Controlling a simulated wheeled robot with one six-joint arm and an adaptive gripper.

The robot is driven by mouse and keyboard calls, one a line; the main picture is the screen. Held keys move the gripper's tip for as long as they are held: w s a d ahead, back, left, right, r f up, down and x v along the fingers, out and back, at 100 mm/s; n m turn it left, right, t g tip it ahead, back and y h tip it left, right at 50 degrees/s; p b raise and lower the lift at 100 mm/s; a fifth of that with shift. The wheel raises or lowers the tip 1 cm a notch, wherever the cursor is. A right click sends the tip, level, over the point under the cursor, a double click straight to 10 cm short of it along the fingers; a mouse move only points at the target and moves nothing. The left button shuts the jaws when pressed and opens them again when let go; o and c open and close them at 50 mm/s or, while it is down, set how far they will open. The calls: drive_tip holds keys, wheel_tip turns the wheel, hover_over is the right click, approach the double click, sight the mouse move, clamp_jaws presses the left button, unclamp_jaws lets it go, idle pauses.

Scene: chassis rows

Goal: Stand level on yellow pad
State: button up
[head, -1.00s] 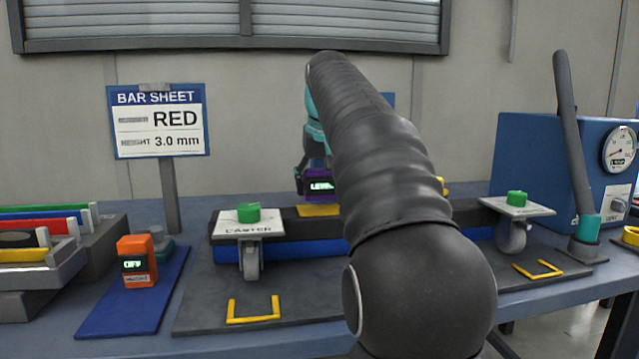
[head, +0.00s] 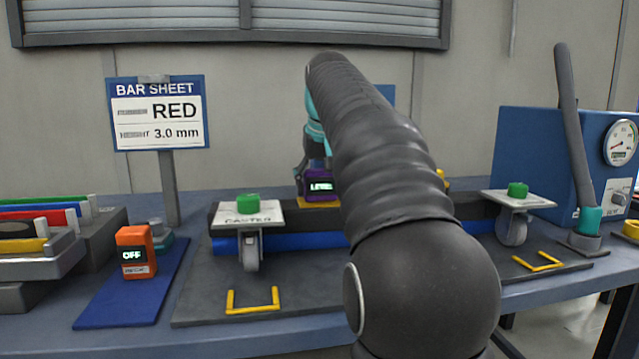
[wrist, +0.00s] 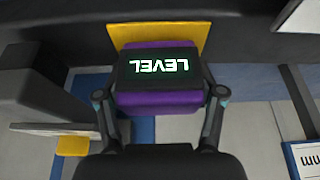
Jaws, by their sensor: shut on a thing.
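The level is a small purple block with a dark screen reading LEVEL. In the head view the level (head: 319,186) is at the yellow pad (head: 322,204) on the dark chassis rail, partly hidden behind my arm. In the wrist view the level (wrist: 160,97) lies between my two fingers, and the yellow pad (wrist: 194,36) shows just beyond and beside it. My gripper (wrist: 160,108) is shut on the level's sides. Its underside is hidden, so I cannot tell whether it touches the pad. In the head view my gripper (head: 318,160) is mostly hidden by my arm.
White caster plates with green knobs stand left (head: 249,214) and right (head: 516,199) on the chassis. An orange device (head: 136,262) reading OFF stands on a blue mat (head: 128,296). Coloured bars (head: 40,225) fill a rack at left. A blue gauge box (head: 540,150) stands at right.

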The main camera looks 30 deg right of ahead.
drive_tip(key=shift+f, duration=0.3)
idle(0.5)
drive_tip(key=o, duration=1.5)
drive_tip(key=shift+c, duration=0.2)
drive_tip(key=v, duration=1.2)
